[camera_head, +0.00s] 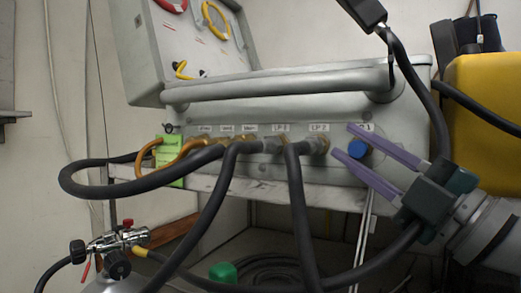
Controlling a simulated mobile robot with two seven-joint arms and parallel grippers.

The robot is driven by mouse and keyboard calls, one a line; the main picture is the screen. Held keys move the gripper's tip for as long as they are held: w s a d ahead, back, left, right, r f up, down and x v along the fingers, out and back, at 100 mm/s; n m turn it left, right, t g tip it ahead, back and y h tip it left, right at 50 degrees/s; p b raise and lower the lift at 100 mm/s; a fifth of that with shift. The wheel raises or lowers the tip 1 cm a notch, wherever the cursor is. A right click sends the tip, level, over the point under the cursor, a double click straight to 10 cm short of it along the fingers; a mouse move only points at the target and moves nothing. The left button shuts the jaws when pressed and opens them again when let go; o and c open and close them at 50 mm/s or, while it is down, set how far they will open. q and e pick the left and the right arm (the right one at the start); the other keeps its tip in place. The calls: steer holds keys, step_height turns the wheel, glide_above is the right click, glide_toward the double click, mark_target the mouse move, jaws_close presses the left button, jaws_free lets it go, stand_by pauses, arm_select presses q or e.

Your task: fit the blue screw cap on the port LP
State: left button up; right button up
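The blue screw cap (357,149) shows on the front of the grey air panel (225,109), below the label ending in "1" (366,127), which the upper finger partly covers. The port behind the cap is hidden, and I cannot tell how firmly the cap sits on it. My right gripper (343,140) reaches in from the right with its two purple fingers spread, one above and one below the cap. A gap shows between the cap and the fingers. My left gripper is not in view.
Ports labelled LP 2 (319,144) and LP 3 (272,145) carry dark hoses. A thick grey bar (280,85) runs above the ports. A yellow case (487,100) stands at right. A valve with knobs (115,242) is at lower left; a green object (223,272) is below.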

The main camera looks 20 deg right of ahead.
steer(key=o, duration=0.3)
steer(key=shift+w+d, duration=0.1)
steer(key=shift+d, duration=0.05)
steer(key=shift+o, duration=0.9)
